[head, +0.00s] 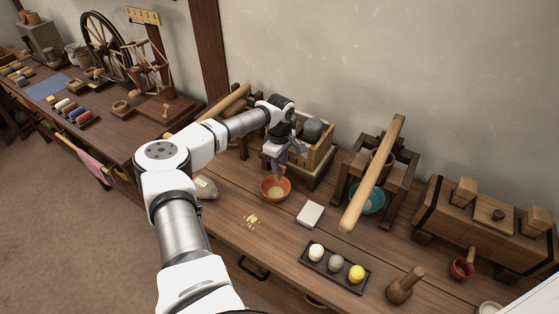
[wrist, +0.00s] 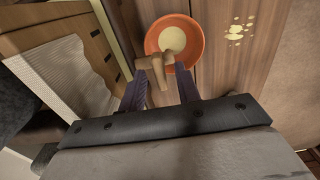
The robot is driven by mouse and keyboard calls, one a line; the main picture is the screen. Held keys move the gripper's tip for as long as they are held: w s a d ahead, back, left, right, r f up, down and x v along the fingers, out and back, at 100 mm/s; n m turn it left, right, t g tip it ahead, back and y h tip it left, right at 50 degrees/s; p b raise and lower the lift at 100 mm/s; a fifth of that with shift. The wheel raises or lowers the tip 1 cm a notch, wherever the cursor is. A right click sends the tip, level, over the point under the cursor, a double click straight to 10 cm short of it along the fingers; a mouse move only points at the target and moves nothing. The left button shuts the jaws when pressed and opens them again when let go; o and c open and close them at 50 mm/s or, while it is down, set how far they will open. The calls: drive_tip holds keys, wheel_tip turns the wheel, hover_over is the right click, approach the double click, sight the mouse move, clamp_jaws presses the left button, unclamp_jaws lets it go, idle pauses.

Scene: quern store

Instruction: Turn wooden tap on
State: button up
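The wooden tap (wrist: 155,66) is a light brown T-shaped piece in the wrist view, at the side of the wooden box and over the rim of an orange bowl. In the head view it is mostly hidden by my gripper (head: 279,163). In the wrist view my gripper (wrist: 161,78) has its two dark fingers apart, one on each side of the tap. I cannot tell whether they touch it. The orange bowl (head: 266,193) stands on the bench below the tap with something pale inside; it also shows in the wrist view (wrist: 152,42).
A wooden box (head: 322,153) with a grey stone stands behind my gripper. A white block (head: 310,214), pale crumbs (head: 251,220) and a sack (head: 206,188) lie nearby. A long wooden beam (head: 374,172) rises at right. A tray (head: 318,266) holds three balls.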

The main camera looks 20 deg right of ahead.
clamp_jaws()
drive_tip(key=shift+n+b, duration=0.4)
drive_tip(key=n+b, duration=0.2)
drive_tip(key=n, duration=0.2)
drive_tip(key=shift+f+b, duration=0.15)
drive_tip(key=shift+b, duration=0.25)
drive_tip(key=n+b, duration=0.2)
drive_tip(key=n, duration=0.2)
drive_tip(key=n+b, duration=0.2)
drive_tip(key=n, duration=0.3)
drive_tip(key=shift+b, duration=0.4)
drive_tip(key=shift+n+b, duration=0.8)
drive_tip(key=shift+n, duration=1.2)
drive_tip(key=shift+r, duration=0.2)
